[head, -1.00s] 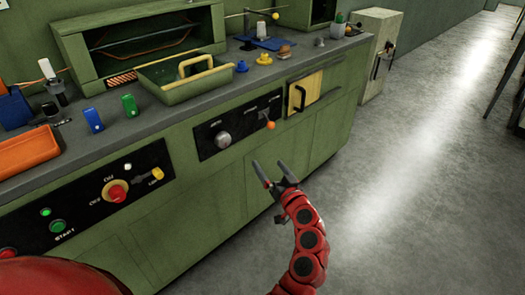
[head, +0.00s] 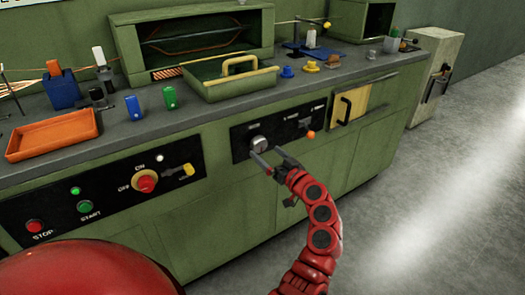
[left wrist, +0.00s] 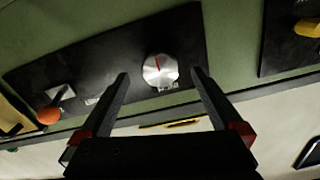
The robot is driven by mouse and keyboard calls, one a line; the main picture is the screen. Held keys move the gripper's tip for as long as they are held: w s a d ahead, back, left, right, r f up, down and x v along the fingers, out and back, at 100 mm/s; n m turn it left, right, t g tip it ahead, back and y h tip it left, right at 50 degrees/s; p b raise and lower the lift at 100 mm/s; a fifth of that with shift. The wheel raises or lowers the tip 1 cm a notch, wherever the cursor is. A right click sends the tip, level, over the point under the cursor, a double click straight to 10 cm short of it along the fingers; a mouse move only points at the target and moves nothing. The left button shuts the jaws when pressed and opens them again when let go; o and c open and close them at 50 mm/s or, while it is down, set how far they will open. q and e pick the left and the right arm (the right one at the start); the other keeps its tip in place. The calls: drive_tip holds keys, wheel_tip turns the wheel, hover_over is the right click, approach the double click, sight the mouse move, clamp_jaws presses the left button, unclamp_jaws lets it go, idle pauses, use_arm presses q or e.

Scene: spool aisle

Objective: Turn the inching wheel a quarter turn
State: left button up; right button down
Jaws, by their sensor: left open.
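The inching wheel is a round silver knob (head: 259,143) on a black panel (head: 280,134) on the front of the green bench. It also shows in the left wrist view (left wrist: 160,71), with a red mark line pointing towards the top of that picture. My left gripper (head: 268,157) is open and empty in front of the wheel. In the left wrist view, its fingertips (left wrist: 160,76) appear on either side of the wheel, seemingly short of it; contact cannot be made out. My right gripper is not in view.
An orange-tipped lever (head: 310,135) shares the panel, right of the wheel. A second panel with an ON/OFF knob (head: 146,182) and START and STOP buttons lies left. A wooden door with a black handle (head: 345,107) is further right. The floor at right is clear.

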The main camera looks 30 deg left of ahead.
sight(261, 147)
use_arm(q)
drive_tip(key=shift+x, duration=1.85)
drive_tip(key=c, duration=1.4)
drive_tip(key=shift+o, duration=0.2)
drive_tip(key=shift+r+m, duration=0.15)
drive_tip(key=shift+m, duration=0.15)
